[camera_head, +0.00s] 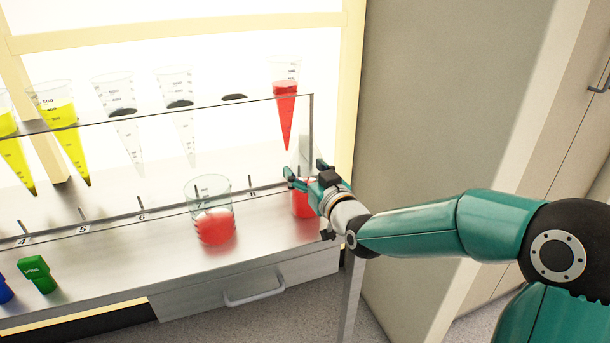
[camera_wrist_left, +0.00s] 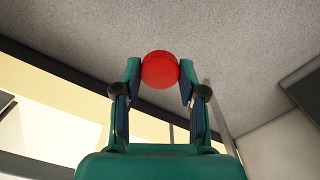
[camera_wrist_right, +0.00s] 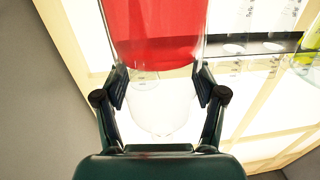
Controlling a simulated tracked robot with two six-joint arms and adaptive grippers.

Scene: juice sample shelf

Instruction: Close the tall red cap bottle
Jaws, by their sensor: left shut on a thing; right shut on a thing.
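A tall clear bottle with red liquid (camera_head: 303,203) stands upright at the right end of the metal shelf. My right gripper (camera_head: 305,178) is shut around its side. In the right wrist view the bottle (camera_wrist_right: 152,35) lies between the fingers of the right gripper (camera_wrist_right: 160,88), its red liquid in the upper part of the picture. The left gripper and the cap do not show in the head view. The bottle's mouth is hard to make out.
A glass beaker with red liquid (camera_head: 214,225) stands left of the bottle. A cone with red liquid (camera_head: 285,105) and several other cones hang in the clear rack (camera_head: 160,113) behind. A green block marked DONE (camera_head: 37,275) sits at the front left. A drawer (camera_head: 250,293) is below.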

